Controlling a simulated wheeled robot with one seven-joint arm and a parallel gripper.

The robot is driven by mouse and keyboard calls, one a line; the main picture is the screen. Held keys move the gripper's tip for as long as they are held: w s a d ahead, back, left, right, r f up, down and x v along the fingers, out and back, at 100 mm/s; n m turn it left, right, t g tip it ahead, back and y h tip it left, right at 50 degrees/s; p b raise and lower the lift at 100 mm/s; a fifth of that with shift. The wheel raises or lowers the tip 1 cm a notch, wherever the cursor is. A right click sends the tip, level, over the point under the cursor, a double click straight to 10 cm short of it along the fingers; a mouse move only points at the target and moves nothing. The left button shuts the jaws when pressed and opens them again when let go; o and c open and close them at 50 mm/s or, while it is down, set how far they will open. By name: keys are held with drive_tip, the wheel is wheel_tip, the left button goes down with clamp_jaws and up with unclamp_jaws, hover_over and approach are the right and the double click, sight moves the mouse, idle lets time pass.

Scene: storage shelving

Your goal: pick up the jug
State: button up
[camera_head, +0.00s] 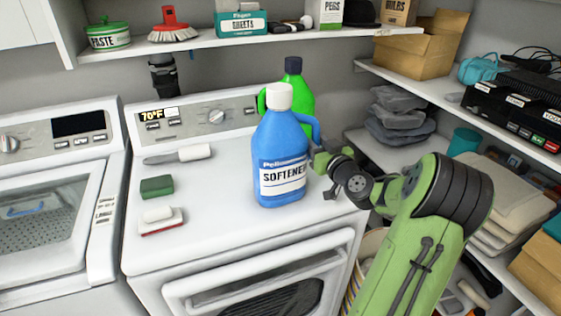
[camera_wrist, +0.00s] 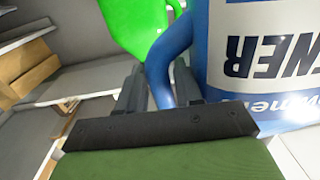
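The jug is a blue softener jug (camera_head: 270,140) with a white cap and a white label. It stands upright on the white dryer top, and its loop handle faces right. My gripper (camera_head: 322,172) is at the handle, at the jug's right side. In the wrist view the jug (camera_wrist: 215,50) fills the upper right, its label upside down. The gripper's dark fingers (camera_wrist: 160,88) lie on both sides of the blue handle, which fills the gap between them. The fingertips are partly hidden in the head view.
A green jug (camera_head: 305,100) stands close behind the blue one. A white-handled tool (camera_head: 195,152), a green sponge (camera_head: 157,187) and a brush (camera_head: 160,219) lie left on the dryer top (camera_head: 222,185). A shelf (camera_head: 180,46) with supplies hangs above. Loaded shelves stand to the right.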

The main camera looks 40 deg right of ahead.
drive_tip(key=shift+w, duration=0.25)
drive_tip(key=shift+s, duration=0.1)
drive_tip(key=shift+c, duration=0.3)
clamp_jaws()
idle(0.8)
